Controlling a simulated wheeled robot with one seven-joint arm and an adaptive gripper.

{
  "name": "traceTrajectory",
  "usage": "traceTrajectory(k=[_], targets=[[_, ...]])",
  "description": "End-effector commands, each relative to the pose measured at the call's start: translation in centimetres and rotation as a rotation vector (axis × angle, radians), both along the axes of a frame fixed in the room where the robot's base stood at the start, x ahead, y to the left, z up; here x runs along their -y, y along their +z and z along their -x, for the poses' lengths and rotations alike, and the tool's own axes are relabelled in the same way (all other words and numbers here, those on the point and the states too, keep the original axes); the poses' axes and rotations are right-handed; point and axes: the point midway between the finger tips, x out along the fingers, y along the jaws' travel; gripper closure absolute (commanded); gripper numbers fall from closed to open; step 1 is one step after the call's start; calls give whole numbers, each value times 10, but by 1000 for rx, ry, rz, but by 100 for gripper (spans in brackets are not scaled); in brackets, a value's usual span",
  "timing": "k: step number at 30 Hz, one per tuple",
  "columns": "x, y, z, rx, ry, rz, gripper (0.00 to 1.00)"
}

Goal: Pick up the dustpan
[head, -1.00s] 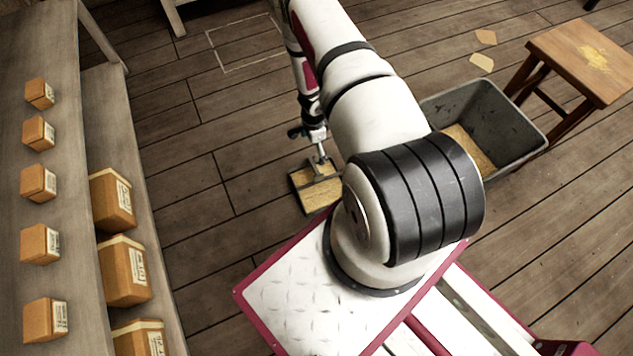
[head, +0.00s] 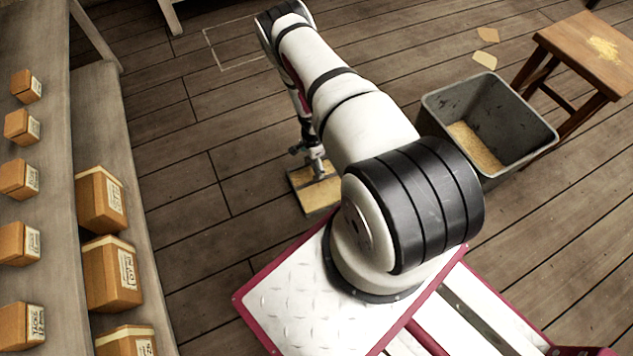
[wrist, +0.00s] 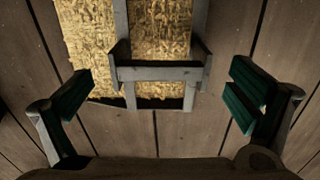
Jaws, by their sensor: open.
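The dustpan (head: 295,192) lies on the floor beyond my base in the head view, partly hidden by my arm. Straw-coloured shavings show on its pan. In the wrist view its grey raised handle frame (wrist: 160,73) crosses the upper middle, with the shavings behind it. My gripper (wrist: 160,88) is open, with one green-padded finger to the left of the handle frame and one to the right. In the head view my gripper (head: 312,152) is above the pan.
A grey bin (head: 440,105) with shavings inside stands to the right, beside a wooden stool (head: 585,52). Shelves with several orange-brown boxes (head: 113,272) run along the left. The plank floor (head: 180,150) between shelves and dustpan is clear.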

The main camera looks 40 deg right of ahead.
Motion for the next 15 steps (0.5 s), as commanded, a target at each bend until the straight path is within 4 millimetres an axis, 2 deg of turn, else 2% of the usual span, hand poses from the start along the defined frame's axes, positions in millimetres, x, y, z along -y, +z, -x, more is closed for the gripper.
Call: traceTrajectory(k=[2,9,15], targets=[[0,-9,1,-1,0,1,0],[0,-9,0,0,-1,0,2],[0,-9,0,0,-1,0,48]])
